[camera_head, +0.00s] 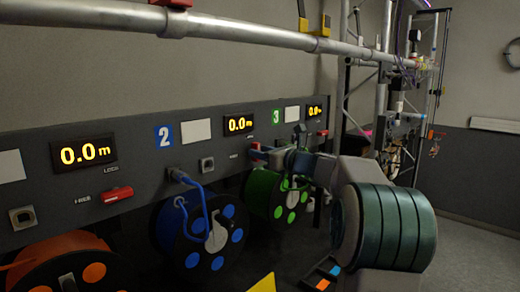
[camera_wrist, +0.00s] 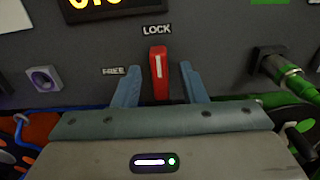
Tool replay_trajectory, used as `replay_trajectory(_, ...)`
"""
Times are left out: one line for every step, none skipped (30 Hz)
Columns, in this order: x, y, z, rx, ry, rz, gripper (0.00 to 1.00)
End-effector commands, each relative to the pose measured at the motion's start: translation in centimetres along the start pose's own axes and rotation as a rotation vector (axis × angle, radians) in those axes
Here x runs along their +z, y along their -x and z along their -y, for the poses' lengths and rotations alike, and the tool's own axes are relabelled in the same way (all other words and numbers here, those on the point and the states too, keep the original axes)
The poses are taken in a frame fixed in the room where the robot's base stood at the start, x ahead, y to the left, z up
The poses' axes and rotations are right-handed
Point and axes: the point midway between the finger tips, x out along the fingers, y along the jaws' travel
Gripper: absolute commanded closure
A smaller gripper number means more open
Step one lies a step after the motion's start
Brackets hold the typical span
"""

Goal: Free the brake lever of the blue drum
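The red brake lever (camera_wrist: 159,75) stands upright on the dark panel in the wrist view, its top under the LOCK label (camera_wrist: 157,30). The FREE label (camera_wrist: 114,70) is to its left. My gripper (camera_wrist: 160,82) is open, with one blue-grey finger on each side of the lever and a gap on both sides. In the head view my gripper (camera_head: 268,154) is at the panel below the middle display (camera_head: 240,124) and largely hides this lever. The blue drum (camera_head: 205,238) hangs below and left of it, with a blue cable and a round hub.
The orange drum (camera_head: 65,268) is at the left and the green drum (camera_head: 275,195) is right of the blue one. Another red lever (camera_head: 117,195) sits at the left display. A green connector (camera_wrist: 285,72) projects right of my gripper. A pipe (camera_head: 230,33) runs above the panel.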

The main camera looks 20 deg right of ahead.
Motion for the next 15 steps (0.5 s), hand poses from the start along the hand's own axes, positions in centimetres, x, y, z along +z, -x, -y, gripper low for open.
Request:
replay_trajectory(0.07, -0.47, -0.02, 0.001, 0.0, 0.0, 0.62)
replay_trajectory(0.05, -0.65, -0.02, 0.001, 0.0, 0.0, 0.62)
replay_trajectory(0.03, -0.82, -0.01, 0.0, 0.0, 0.0, 0.62)
replay_trajectory(0.02, -0.91, -0.01, 0.0, 0.0, 0.0, 0.62)
replay_trajectory(0.01, -0.98, -0.01, 0.0, 0.0, 0.0, 0.62)
replay_trajectory(-0.01, -1.02, -0.01, 0.0, 0.001, 0.0, 0.62)
replay_trajectory(-0.01, -1.04, -0.01, 0.0, 0.001, 0.0, 0.62)
replay_trajectory(-0.02, -1.04, -0.01, 0.0, 0.001, 0.0, 0.62)
replay_trajectory(-0.03, -1.03, -0.01, -0.001, 0.001, 0.0, 0.62)
replay_trajectory(-0.03, -1.02, -0.01, 0.0, 0.001, 0.0, 0.62)
replay_trajectory(-0.03, -1.02, -0.01, 0.0, 0.001, 0.0, 0.62)
replay_trajectory(-0.03, -1.01, -0.01, 0.0, 0.001, 0.0, 0.62)
replay_trajectory(-0.03, -1.01, -0.01, 0.0, 0.001, 0.0, 0.67)
replay_trajectory(-0.03, -1.01, -0.02, 0.0, 0.001, 0.0, 0.76)
replay_trajectory(-0.03, -1.0, -0.02, 0.0, 0.001, 0.0, 0.87)
